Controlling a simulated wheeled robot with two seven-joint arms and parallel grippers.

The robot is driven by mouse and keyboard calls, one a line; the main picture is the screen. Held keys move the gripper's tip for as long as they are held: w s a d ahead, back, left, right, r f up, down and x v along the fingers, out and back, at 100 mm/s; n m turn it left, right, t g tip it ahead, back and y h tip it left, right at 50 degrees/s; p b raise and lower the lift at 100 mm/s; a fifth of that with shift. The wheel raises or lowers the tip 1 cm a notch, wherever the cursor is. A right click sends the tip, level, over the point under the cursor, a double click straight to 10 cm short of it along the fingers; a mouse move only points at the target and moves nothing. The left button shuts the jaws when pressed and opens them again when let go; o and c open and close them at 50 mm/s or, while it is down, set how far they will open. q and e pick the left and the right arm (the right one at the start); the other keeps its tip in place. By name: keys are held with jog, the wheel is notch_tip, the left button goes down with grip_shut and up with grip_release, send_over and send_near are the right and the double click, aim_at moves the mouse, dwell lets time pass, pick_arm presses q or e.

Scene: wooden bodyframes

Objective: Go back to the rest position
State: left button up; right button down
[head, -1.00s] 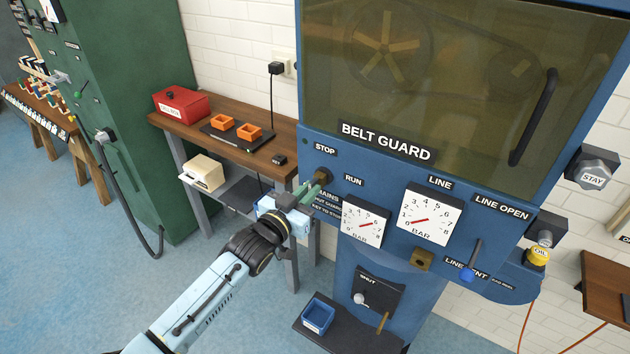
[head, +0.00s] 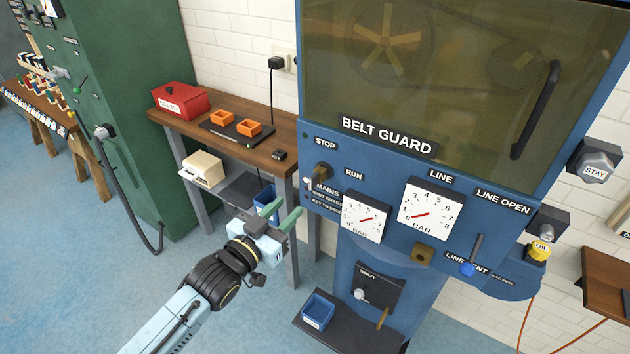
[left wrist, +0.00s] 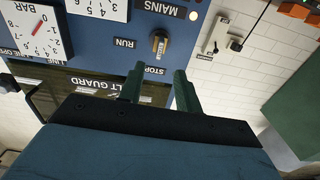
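My left gripper (head: 270,222) is in the middle of the head view, in front of the blue machine and left of its gauges. Its two green fingers stand apart with nothing between them; they also show open in the left wrist view (left wrist: 160,88). The mains switch (head: 320,177) on the machine's panel, between the STOP and RUN labels, is clear of the fingers. It also shows in the left wrist view (left wrist: 160,42), beyond the fingertips. My right gripper shows in neither view.
The blue machine with its belt guard (head: 420,80) fills the right side. A wooden bench (head: 180,128) with a red box (head: 181,103) and orange trays stands behind my gripper. A green cabinet (head: 130,110) is at left. Blue floor is open at lower left.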

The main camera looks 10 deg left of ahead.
pick_arm(q)
jog(key=s+a+f+n+g+y+b, duration=0.1)
jog(key=s+a+f+g+y+b, duration=0.3)
jog(key=f, duration=0.9)
jog(key=s+a+f+g+h, duration=0.1)
jog(key=s+f, duration=0.6)
jog(key=f, duration=0.6)
jog(key=s+a+f+n+g+y+b, duration=0.1)
jog(key=s+a+f+g+y+b, duration=0.3)
jog(key=f, duration=0.9)
jog(key=s+f+g, duration=0.2)
jog(key=s+f, duration=0.4)
jog(key=s, duration=0.4)
jog(key=s+d+f+g+b, duration=0.1)
jog(key=s+f+g, duration=0.1)
jog(key=s+f, duration=0.5)
jog(key=s+f+g+b, duration=0.1)
jog(key=s+f+g, duration=0.2)
jog(key=s+f, duration=0.4)
jog(key=s, duration=0.6)
jog(key=shift+s+d+f+h, duration=0.15)
jog(key=shift+s+f+h, duration=0.1)
jog(key=shift+h, duration=0.15)
